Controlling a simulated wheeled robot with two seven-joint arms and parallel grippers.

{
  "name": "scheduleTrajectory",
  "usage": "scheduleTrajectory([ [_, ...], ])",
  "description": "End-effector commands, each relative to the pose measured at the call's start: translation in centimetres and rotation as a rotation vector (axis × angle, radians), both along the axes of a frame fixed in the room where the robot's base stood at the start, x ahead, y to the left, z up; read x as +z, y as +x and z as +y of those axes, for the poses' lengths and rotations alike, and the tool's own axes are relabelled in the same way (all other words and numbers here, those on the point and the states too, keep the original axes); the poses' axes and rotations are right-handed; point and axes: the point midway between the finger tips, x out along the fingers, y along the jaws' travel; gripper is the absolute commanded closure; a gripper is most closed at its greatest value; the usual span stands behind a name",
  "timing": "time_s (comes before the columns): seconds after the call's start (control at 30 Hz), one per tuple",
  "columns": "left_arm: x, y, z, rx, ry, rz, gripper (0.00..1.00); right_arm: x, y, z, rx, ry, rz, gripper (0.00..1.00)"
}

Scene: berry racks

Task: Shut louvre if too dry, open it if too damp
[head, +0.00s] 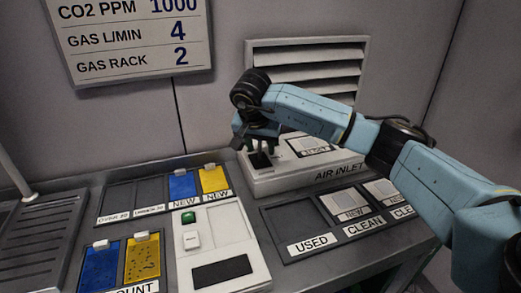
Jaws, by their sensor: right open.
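The louvre (306,66) is a pale vent on the back wall with several horizontal slats and dark bands between them; I cannot tell exactly how far they are tilted. Below it is a pale box labelled AIR INLET (340,173), with a dark slot or lever area at its left end and a framed, labelled panel (311,146) on top. My right gripper (261,150) points down over the dark area at the box's left end, open, with its fingers close to it. The contact point is hidden. My left gripper is not in view.
A wall sign (130,38) reads CO2 PPM 1000, gas L/min 4, gas rack 2. A white device (240,222) with a green button and dark window stands in front. Blue and yellow cards (183,185) sit in trays left; USED and CLEAN trays (283,221) lie right.

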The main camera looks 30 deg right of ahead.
Motion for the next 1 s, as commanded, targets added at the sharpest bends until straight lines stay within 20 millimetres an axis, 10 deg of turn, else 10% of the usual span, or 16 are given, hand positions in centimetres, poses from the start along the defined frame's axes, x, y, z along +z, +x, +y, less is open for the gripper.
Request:
scheduleTrajectory([
  [0.37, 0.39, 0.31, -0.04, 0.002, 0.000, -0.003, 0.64, -0.65, 0.20, -0.19, 0.001, 0.000, -0.001, 0.58],
  [0.7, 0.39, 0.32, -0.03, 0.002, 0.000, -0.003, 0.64, -0.62, 0.19, -0.19, 0.001, 0.000, -0.001, 1.00],
  [1.0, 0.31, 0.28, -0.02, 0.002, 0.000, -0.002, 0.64, -0.63, 0.27, -0.03, 0.003, -0.002, -0.006, 1.00],
])
